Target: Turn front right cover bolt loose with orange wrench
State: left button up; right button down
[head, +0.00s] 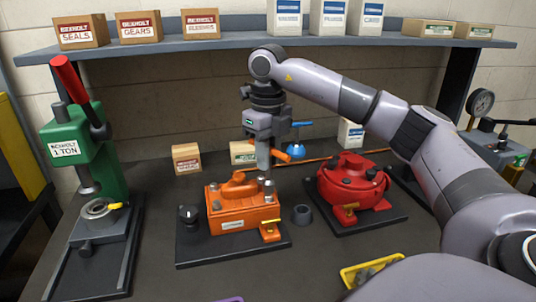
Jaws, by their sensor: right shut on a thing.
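An orange motor (236,221) sits on a dark base plate at the middle of the bench. Grey bolts stand on its cover; the front right bolt (269,197) is at its right end. My right gripper (264,140) is above that end, pointing down and shut on the orange wrench (284,155). A grey shaft reaches down from the gripper to the right-end bolts. Whether it sits on the front right bolt or just behind it, I cannot tell. The gripper's fingertips are hard to make out. My left gripper is not in view.
A red motor (350,184) stands to the right, a green press (85,155) to the left. A yellow tray (372,268) is at the front. A shelf (225,42) with boxes spans the back.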

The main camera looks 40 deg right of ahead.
jog(key=shift+f+b, duration=0.7)
jog(key=shift+f, duration=0.5)
